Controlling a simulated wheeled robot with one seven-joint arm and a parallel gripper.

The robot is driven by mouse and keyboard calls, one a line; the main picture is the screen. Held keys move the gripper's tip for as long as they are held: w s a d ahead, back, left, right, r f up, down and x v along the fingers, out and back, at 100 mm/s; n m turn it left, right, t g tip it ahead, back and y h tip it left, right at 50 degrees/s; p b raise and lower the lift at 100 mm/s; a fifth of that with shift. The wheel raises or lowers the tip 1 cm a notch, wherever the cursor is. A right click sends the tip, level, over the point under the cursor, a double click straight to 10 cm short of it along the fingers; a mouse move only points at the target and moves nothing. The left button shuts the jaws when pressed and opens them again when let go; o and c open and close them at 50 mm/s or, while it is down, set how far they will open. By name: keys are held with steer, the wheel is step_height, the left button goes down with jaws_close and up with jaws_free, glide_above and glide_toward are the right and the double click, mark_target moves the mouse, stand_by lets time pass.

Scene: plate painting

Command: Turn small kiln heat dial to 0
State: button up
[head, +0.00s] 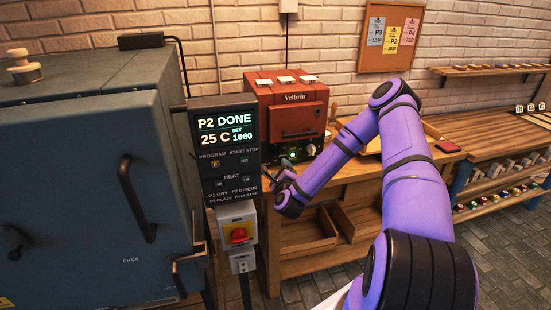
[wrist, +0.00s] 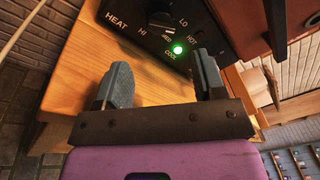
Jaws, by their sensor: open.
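The small kiln (head: 285,104) is a red box marked "Velbrin" on the wooden bench, and its black control panel also shows in the wrist view (wrist: 236,43). Its black round heat dial (wrist: 160,19) is at the top of the wrist view, with HEAT, HI, MED and LO printed around it. The dial's top is cut off, no 0 mark shows, and I cannot tell its setting. My gripper (wrist: 163,76) is open and empty, with its grey fingers below and apart from the dial. In the head view my gripper (head: 284,179) is in front of the panel, partly hidden by my arm.
A green lamp (wrist: 178,49) glows between HOT and COOL. The large blue-grey kiln (head: 85,190) with its display (head: 226,131) reading "P2 DONE" stands close on the left. The wooden bench (wrist: 82,63) lies beneath the panel.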

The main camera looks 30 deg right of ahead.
mark_target(277, 156)
steer(key=x, duration=0.9)
steer(key=c, duration=0.9)
